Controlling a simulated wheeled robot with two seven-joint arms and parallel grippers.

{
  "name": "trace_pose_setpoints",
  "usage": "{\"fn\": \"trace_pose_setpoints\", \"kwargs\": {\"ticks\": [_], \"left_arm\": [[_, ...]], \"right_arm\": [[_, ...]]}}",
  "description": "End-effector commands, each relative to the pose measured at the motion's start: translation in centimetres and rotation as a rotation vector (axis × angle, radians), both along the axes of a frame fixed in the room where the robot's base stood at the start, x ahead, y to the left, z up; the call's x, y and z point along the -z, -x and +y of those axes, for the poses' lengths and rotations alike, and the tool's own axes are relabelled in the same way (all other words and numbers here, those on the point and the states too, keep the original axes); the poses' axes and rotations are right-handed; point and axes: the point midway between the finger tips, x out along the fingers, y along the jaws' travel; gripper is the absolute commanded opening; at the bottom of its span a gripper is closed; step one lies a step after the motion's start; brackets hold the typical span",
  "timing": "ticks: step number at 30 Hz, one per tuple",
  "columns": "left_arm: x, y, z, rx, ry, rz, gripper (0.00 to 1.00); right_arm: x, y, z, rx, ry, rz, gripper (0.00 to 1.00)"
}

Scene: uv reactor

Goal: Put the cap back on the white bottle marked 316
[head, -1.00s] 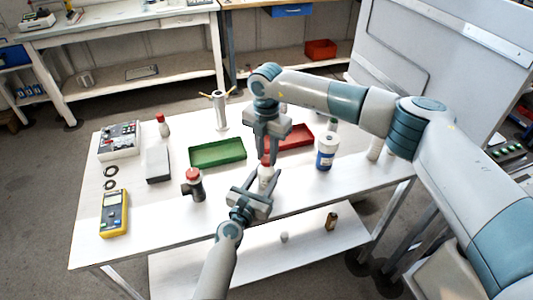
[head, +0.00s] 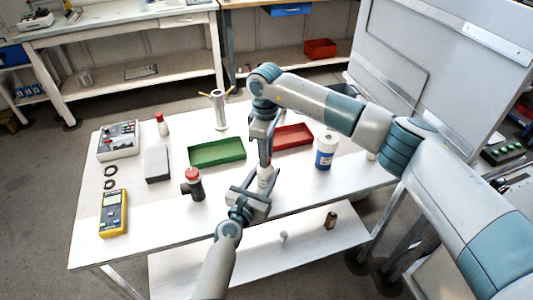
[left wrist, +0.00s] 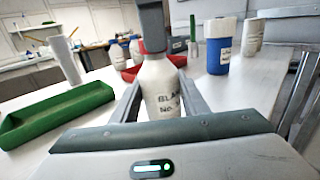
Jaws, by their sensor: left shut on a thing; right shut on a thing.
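A white bottle (head: 265,176) stands upright near the middle of the table's front part. In the left wrist view the white bottle (left wrist: 160,82) has a black-lettered label, partly hidden; I cannot read a 316. My left gripper (head: 256,190) is shut around its body, with a finger on each side. My right gripper (head: 265,158) points straight down over the bottle's top, shut on the red cap, of which only a trace shows.
A green tray (head: 218,162) and a red tray (head: 308,142) lie behind. A blue-and-white container (head: 325,152) stands right. Left are a dark fitting with a red top (head: 193,185), a grey box (head: 157,163), a yellow meter (head: 113,212) and another red-capped bottle (head: 163,127).

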Motion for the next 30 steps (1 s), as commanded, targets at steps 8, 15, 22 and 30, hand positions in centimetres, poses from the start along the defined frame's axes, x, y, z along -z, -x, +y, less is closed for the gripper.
{"fn": "trace_pose_setpoints", "kwargs": {"ticks": [8,15,22,30], "left_arm": [[0.11,0.12,-0.30,0.006,-0.001,0.003,0.00],[0.11,0.12,-0.29,0.006,-0.001,0.003,0.00],[0.12,0.10,-0.25,0.005,-0.001,0.002,0.00],[0.10,0.08,-0.18,0.004,-0.001,0.002,0.00]], "right_arm": [[-0.06,0.09,0.03,0.152,-0.006,0.003,0.04],[-0.07,0.07,-0.01,0.153,-0.004,0.002,0.04],[-0.03,0.07,-0.07,0.152,-0.004,0.003,0.43],[-0.42,0.05,-0.10,0.152,-0.004,0.003,0.43]]}}
